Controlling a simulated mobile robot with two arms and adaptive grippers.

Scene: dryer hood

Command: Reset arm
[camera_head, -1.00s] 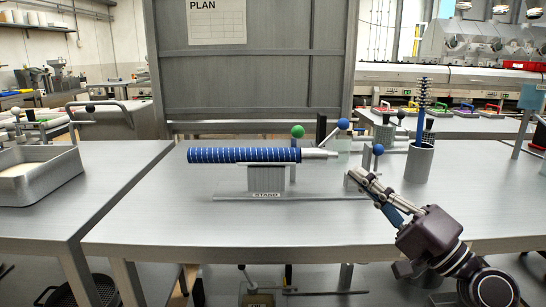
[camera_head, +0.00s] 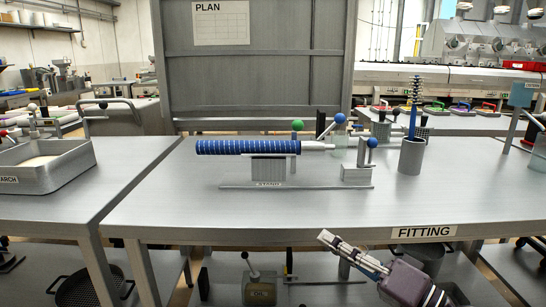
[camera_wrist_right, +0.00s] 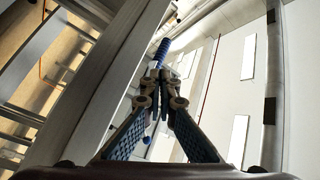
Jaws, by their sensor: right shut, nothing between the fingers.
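My right gripper (camera_head: 328,239) is low in front of the table's front edge in the head view, just left of the FITTING label. It is shut and empty, and its fingers point up and left. In the right wrist view the two fingers (camera_wrist_right: 160,76) meet at their tips. A blue ribbed roll (camera_head: 245,147) lies level on a grey stand (camera_head: 268,170) on the table, well beyond the gripper. Its blue end also shows past the fingertips in the wrist view (camera_wrist_right: 162,52). My left gripper is in neither view.
The steel table (camera_head: 190,215) is mostly bare at the front. A small post with a blue ball (camera_head: 371,143) stands right of the stand. A grey cup (camera_head: 411,158) holds a brush. A square tray (camera_head: 50,177) sits on the left table. A lower shelf holds an oil can (camera_head: 259,289).

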